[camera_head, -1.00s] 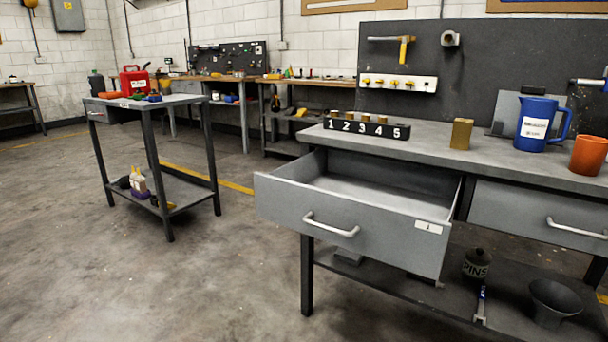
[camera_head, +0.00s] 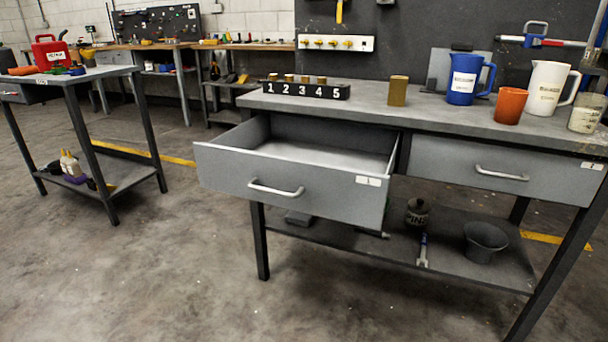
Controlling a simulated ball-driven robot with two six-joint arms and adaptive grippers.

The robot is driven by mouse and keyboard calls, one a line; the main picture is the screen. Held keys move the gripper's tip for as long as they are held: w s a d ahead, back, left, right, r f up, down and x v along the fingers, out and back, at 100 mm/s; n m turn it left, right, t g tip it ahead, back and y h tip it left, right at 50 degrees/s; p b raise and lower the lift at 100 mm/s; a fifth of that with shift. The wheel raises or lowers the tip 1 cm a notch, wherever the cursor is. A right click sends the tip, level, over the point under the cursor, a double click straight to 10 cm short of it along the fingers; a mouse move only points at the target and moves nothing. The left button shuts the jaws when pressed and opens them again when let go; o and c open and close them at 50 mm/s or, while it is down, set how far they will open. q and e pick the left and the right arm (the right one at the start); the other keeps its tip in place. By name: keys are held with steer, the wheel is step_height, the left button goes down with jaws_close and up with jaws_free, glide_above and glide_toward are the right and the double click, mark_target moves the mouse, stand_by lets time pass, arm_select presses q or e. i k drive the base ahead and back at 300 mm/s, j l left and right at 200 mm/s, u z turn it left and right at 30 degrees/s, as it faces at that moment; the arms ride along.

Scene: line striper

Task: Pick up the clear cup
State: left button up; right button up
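A see-through cup with a pale label, which looks like the clear cup (camera_head: 585,114), stands at the right end of the grey workbench top, close to the picture's right edge. A white jug (camera_head: 548,88) stands just left of it, and an orange cup (camera_head: 510,105) is further left. Neither of my grippers shows in the head view.
The workbench (camera_head: 430,118) has its left drawer (camera_head: 270,180) pulled open and its right drawer (camera_head: 490,166) shut. A blue jug (camera_head: 465,80), a brass block (camera_head: 398,91) and a numbered rack (camera_head: 305,90) stand on top. The floor in front (camera_head: 180,270) is clear.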

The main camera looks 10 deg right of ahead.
mark_target(588, 109)
steer(key=z, duration=1.75)
